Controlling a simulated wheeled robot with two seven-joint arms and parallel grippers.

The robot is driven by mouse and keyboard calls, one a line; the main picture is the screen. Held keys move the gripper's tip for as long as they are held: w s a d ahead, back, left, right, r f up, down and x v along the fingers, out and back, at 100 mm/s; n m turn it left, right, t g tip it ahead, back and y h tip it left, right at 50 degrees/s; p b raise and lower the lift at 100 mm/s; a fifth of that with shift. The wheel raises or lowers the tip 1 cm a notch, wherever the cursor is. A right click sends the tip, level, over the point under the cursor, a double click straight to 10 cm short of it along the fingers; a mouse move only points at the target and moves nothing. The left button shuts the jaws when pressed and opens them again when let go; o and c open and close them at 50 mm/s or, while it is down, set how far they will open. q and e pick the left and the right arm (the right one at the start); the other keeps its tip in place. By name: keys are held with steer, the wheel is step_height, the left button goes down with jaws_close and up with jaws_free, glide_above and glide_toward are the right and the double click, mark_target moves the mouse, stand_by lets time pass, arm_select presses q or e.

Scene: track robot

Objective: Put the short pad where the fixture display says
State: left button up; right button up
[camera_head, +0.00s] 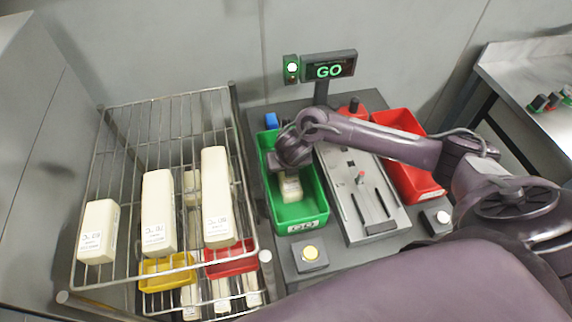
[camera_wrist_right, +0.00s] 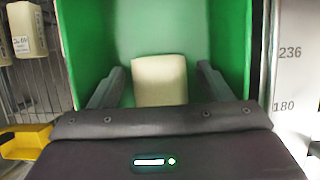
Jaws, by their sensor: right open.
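The fixture display (camera_head: 329,71) shows GO in green letters, with a lit lamp (camera_head: 292,68) on its left. A cream pad (camera_head: 291,189) lies inside the green bin (camera_head: 315,209), whose front label reads GO. My right gripper (camera_head: 288,172) is low over that bin. In the right wrist view the open fingers (camera_wrist_right: 160,85) stand on either side of the pad (camera_wrist_right: 160,78), with visible gaps. The gripper hides part of the pad and bin in the head view. My left gripper is not in view.
A wire rack (camera_head: 120,272) at left holds several cream pads, with a yellow bin (camera_head: 165,275) and red bin (camera_head: 232,264) below. A grey gauge fixture (camera_head: 350,192) stands between the green bin and another red bin (camera_head: 408,178).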

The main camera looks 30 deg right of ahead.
mark_target(290, 179)
steer(key=shift+r, duration=0.25)
steer(key=p+v, duration=0.2)
steer(key=v, duration=0.9)
steer(key=shift+r, duration=0.4)
steer(key=shift+s+r, duration=0.1)
steer(key=shift+s, duration=0.05)
